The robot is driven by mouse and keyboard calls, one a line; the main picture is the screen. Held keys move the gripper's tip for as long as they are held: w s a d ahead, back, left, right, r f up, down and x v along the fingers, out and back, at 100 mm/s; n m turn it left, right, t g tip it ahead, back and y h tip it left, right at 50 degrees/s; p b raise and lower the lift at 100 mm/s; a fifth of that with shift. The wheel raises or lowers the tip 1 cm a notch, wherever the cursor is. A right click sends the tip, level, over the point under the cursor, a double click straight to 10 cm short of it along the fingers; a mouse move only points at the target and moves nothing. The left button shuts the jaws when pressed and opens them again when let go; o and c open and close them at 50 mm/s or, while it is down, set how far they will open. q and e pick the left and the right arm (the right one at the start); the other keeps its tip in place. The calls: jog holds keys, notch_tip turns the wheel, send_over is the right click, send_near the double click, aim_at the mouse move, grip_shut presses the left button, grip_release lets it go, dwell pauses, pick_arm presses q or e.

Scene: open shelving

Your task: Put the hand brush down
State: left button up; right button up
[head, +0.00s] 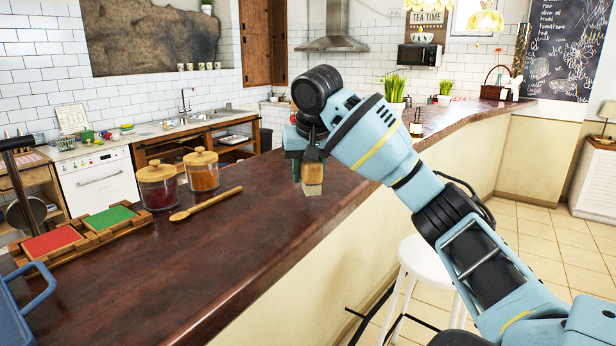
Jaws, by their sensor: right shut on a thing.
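My right gripper (312,154) points down over the dark wooden counter (240,235), with its arm coming in from the right. It is shut on the hand brush (312,178), a small piece with a tan wooden part and a paler lower end. The brush's upper part is hidden by the gripper. Its lower end is at or just above the counter top; I cannot tell if it touches. My left gripper is not in view.
Two lidded jars (158,188) and a wooden spoon (205,204) lie left of the brush. A wooden tray with red and green squares (110,217) and a blue container (20,305) are farther left. Bare counter lies in front. A white stool (425,258) stands right.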

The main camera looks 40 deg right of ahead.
jog(key=w+d, duration=0.1)
jog(key=w, duration=0.1)
jog(key=w+d, duration=0.4)
jog(key=shift+w+d+f, duration=0.25)
jog(key=shift+f, duration=0.1)
jog(key=shift+w+d, duration=0.15)
jog(key=shift+w, duration=0.05)
jog(key=shift+f, duration=1.8)
jog(key=shift+f, duration=0.2)
jog(key=o, duration=1.1)
jog(key=shift+r, duration=0.1)
jog(key=v, duration=1.2)
jog(key=shift+r, duration=0.1)
